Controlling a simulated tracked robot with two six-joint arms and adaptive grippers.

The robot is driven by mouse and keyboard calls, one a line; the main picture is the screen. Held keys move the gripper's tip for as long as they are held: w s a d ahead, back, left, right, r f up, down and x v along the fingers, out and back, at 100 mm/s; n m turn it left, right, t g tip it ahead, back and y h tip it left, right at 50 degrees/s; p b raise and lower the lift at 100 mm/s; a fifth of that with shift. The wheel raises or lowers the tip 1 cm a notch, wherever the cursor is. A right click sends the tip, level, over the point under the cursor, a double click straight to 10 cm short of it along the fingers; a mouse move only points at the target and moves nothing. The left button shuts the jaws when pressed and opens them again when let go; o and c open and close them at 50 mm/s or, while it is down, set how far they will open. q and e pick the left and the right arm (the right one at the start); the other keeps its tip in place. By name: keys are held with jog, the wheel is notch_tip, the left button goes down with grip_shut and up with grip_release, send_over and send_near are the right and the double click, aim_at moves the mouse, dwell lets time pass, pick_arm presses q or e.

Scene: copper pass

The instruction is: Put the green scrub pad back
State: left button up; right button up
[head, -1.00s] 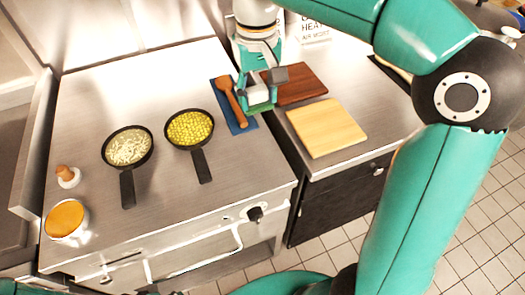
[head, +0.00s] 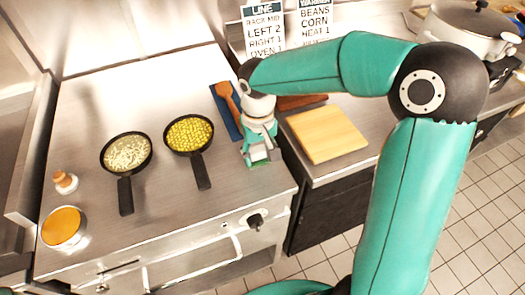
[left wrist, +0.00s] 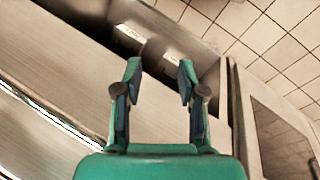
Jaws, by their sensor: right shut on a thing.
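The green scrub pad (head: 260,164) shows as a small green edge under my right gripper (head: 258,156), at the right front part of the steel top. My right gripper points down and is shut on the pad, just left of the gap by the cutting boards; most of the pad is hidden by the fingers. I cannot tell whether the pad touches the steel. My left gripper (left wrist: 159,70) shows only in the left wrist view, with its fingers apart and nothing between them.
A blue mat (head: 222,106) with a wooden spoon (head: 228,97) lies behind my right gripper. Left are a corn pan (head: 189,132), a pan of pale food (head: 126,153), an orange-topped jar (head: 64,228) and a small shaker (head: 65,182). A light board (head: 328,133) lies right.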

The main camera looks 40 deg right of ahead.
aim_at(259, 152)
jog(key=shift+f, duration=0.2)
jog(key=o, duration=1.1)
jog(key=shift+f, duration=0.1)
notch_tip(259, 152, up, 12)
jog(key=shift+r, duration=0.15)
